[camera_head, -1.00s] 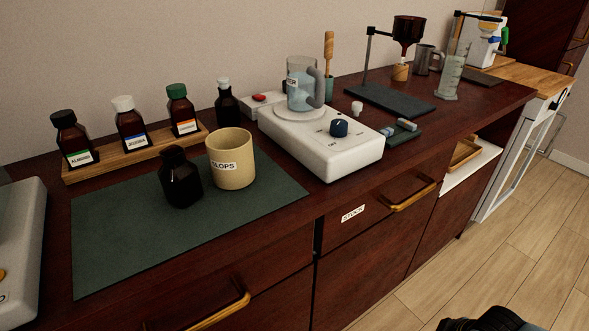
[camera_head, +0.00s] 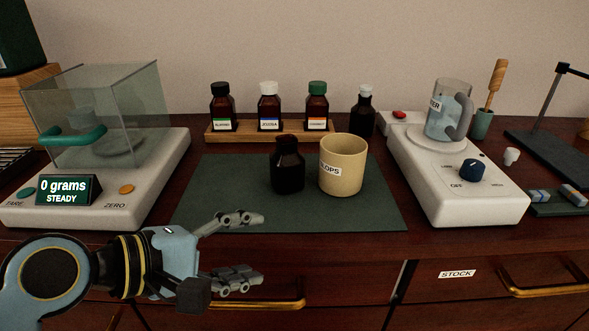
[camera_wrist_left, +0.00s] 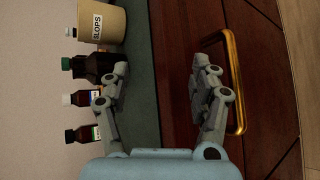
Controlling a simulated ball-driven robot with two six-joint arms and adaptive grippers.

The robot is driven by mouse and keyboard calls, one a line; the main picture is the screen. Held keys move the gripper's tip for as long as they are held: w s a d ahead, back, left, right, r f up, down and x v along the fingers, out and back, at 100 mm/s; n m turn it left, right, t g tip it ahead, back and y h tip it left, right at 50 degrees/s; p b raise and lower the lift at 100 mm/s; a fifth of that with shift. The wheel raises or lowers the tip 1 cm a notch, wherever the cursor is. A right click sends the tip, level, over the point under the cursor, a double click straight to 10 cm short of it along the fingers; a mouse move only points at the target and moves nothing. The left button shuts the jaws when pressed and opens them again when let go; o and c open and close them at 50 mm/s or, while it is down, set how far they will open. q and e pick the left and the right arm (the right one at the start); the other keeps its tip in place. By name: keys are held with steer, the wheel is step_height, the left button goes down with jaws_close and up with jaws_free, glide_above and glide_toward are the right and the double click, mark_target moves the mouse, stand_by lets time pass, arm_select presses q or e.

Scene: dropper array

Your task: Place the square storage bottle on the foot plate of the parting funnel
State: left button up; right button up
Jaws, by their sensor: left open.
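A dark, square-shouldered bottle (camera_head: 287,170) stands upright on the green mat, just left of the tan SLOPS beaker (camera_head: 343,165). In the left wrist view a dark bottle (camera_wrist_left: 90,66) shows beside that beaker, partly behind a finger. The stand's dark foot plate (camera_head: 553,153) is at the right edge with its post (camera_head: 541,100). The funnel is out of view. My left gripper (camera_head: 258,249) is open and empty in front of the counter edge, left of and nearer than the bottle. It also shows open in the left wrist view (camera_wrist_left: 165,68). My right gripper is not in view.
A balance (camera_head: 100,195) stands left, a white stirrer (camera_head: 450,190) with a glass beaker right. Several capped bottles are on a wooden rack (camera_head: 215,132) behind. The mat (camera_head: 230,195) is clear left of the bottle. A drawer handle (camera_head: 270,304) is below my gripper.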

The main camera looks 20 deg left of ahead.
mark_target(281, 147)
arm_select(q)
steer(key=w+r+n+t, duration=0.1)
steer(key=n, duration=0.1)
steer(key=w+r+n, duration=0.1)
steer(key=n, duration=0.1)
steer(key=w+r+n+t, duration=0.1)
steer(key=w+n, duration=0.1)
steer(key=shift+r+n+t+h, duration=0.3)
steer(key=shift+h, duration=0.1)
steer(key=w+a+r+n+t, duration=0.1)
steer(key=n, duration=0.2)
steer(key=w+a+r+n+t+y, duration=0.1)
steer(key=n, duration=0.2)
steer(key=w+a+r+n+t, duration=0.1)
steer(key=w+n, duration=0.1)
steer(key=n, duration=0.1)
steer(key=shift+n+t+y, duration=0.3)
steer(key=shift+n, duration=0.5)
steer(key=x, duration=0.4)
steer(key=shift+w+a+r+p, duration=0.1)
steer(key=shift+w+r+p, duration=0.1)
steer(key=shift+w+p, duration=0.25)
steer(key=x, duration=0.6)
steer(key=shift+w+f, duration=0.1)
jaws_close()
